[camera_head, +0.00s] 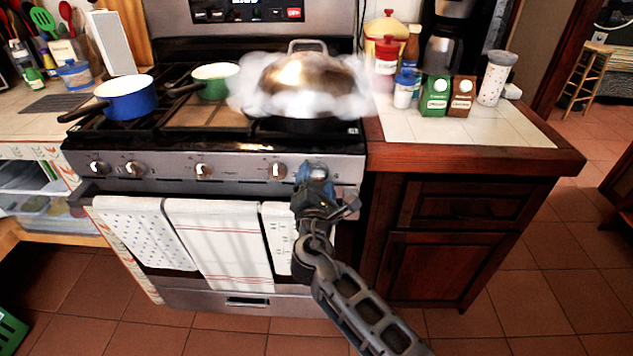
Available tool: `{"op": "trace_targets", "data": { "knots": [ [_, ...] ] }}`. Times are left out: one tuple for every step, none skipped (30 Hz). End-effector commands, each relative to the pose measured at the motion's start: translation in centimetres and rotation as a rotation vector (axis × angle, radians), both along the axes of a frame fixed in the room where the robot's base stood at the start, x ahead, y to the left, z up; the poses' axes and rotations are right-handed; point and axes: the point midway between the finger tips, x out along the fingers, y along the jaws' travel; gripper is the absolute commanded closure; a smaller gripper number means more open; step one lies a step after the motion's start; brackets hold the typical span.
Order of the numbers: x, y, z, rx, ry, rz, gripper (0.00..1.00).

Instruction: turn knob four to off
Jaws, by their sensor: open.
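The stove's front panel (235,165) carries a row of silver knobs. From the left they are the first knob (98,168), the second knob (134,168), the third knob (203,171) and the fourth knob (277,170). My gripper (312,172) is open in front of the panel, just right of the fourth knob. It hides the panel behind it, so I cannot tell whether another knob is there. The fourth knob's pointer is too small to read. I see no contact between my gripper and the fourth knob.
A covered pan (310,85) steams at the right front of the stove. A blue pot (127,97) and a green pot (214,80) stand left of it. Towels (222,240) hang below the panel. A wooden counter (475,158) borders the stove's right side. The floor in front is open.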

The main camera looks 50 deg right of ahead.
Motion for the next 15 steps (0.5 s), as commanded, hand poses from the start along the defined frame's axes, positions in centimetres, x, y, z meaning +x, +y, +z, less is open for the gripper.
{"op": "trace_targets", "data": {
  "knots": [
    [-0.01,0.02,-0.01,0.000,0.000,0.000,0.26],
    [-0.01,0.02,-0.01,0.000,0.000,0.000,0.29],
    [-0.01,0.03,-0.01,0.000,0.000,0.000,0.33],
    [-0.01,0.03,-0.01,0.000,0.000,0.000,0.36],
    [-0.01,0.03,-0.01,0.000,0.000,0.000,0.39],
    [-0.01,0.04,-0.01,0.001,0.000,0.001,0.42],
    [-0.01,0.04,-0.01,0.001,0.000,0.001,0.45],
    [-0.01,0.04,-0.01,0.001,0.000,0.001,0.48],
    [-0.02,0.05,-0.01,0.001,0.000,0.001,0.52],
    [-0.02,0.05,-0.01,0.001,0.000,0.001,0.55],
    [-0.02,0.05,-0.01,0.001,0.000,0.001,0.58],
    [-0.01,0.05,-0.02,0.001,0.000,0.001,0.62],
    [-0.01,0.05,-0.02,0.001,0.000,0.001,0.64],
    [-0.02,0.05,-0.03,0.001,0.000,0.001,0.67],
    [-0.03,0.06,-0.03,0.001,0.000,0.001,0.71]
  ]
}}
